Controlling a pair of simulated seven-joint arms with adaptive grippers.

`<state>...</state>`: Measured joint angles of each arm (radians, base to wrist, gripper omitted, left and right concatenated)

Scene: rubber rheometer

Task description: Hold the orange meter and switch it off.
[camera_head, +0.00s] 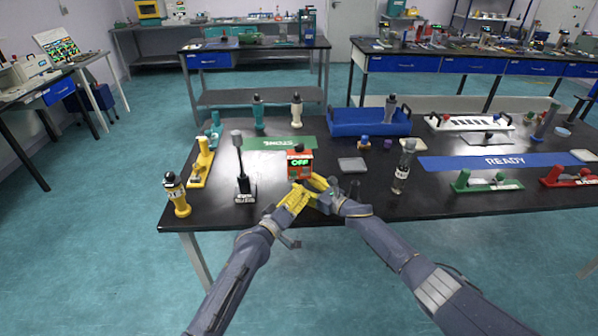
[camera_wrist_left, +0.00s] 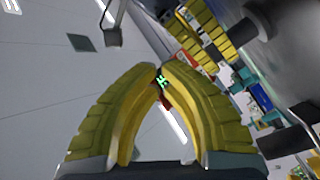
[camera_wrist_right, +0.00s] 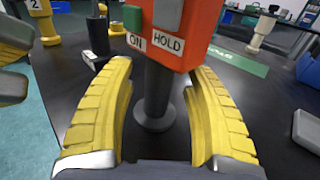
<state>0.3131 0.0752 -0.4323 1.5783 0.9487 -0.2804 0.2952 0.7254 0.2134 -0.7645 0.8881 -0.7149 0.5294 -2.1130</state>
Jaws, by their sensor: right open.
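The orange meter (camera_head: 300,163) stands upright on a grey post near the front edge of the black table. Its dark screen shows green characters that look like "OFF" in the head view.
A yellow-and-black bottle (camera_head: 177,196) and a dark stand (camera_head: 243,180) are to the left. A grey plate (camera_head: 353,164) and a clear bottle (camera_head: 402,170) are to the right. A green mat (camera_head: 262,143) lies behind the meter. A blue tray (camera_head: 370,122) is farther back.

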